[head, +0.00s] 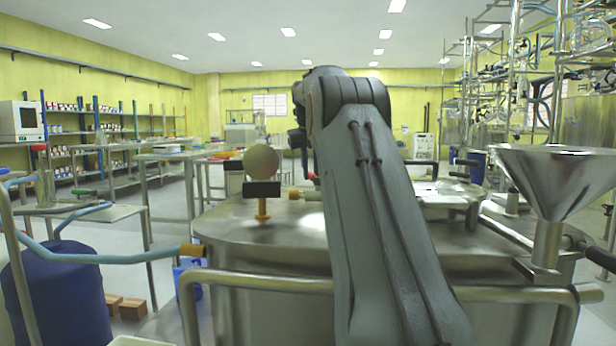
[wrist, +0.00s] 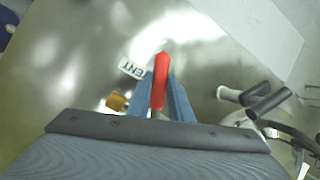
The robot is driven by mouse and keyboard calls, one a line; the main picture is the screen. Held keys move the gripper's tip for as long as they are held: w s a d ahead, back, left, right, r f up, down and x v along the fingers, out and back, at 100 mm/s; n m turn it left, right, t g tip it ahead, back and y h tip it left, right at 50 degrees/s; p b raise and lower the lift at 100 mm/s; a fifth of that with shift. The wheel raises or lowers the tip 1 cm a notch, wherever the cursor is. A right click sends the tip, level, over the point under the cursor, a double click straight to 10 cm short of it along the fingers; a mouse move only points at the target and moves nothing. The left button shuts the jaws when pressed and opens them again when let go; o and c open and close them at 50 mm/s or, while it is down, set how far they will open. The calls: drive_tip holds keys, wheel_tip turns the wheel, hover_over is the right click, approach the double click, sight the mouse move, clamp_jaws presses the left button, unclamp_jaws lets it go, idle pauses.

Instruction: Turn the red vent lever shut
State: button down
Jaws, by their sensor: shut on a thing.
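The red vent lever (wrist: 160,82) shows in the wrist view, standing out from between the blue fingers of my gripper (wrist: 172,98). The fingers are shut on it, one on each side. A white label (wrist: 131,69) with the letters "ENT" lies on the steel vessel lid (wrist: 85,60) just left of the lever. The lever's base is hidden behind the fingers and the gripper body. In the head view my arm reaches over the vessel lid (head: 245,222) and blocks most of the area around the lever.
A brass fitting (wrist: 117,102) sits left of the fingers, and dark-handled fittings (wrist: 268,102) stand to the right. In the head view a round pale gauge (head: 261,162) stands on the lid, a steel funnel (head: 560,180) rises at right, and a rail (head: 240,283) runs along the front.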

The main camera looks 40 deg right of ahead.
drive_tip(key=shift+s+f, duration=0.1)
idle(0.3)
drive_tip(key=c, duration=1.6)
unclamp_jaws()
drive_tip(key=shift+p+v, duration=0.65)
drive_tip(key=shift+v, duration=3.3)
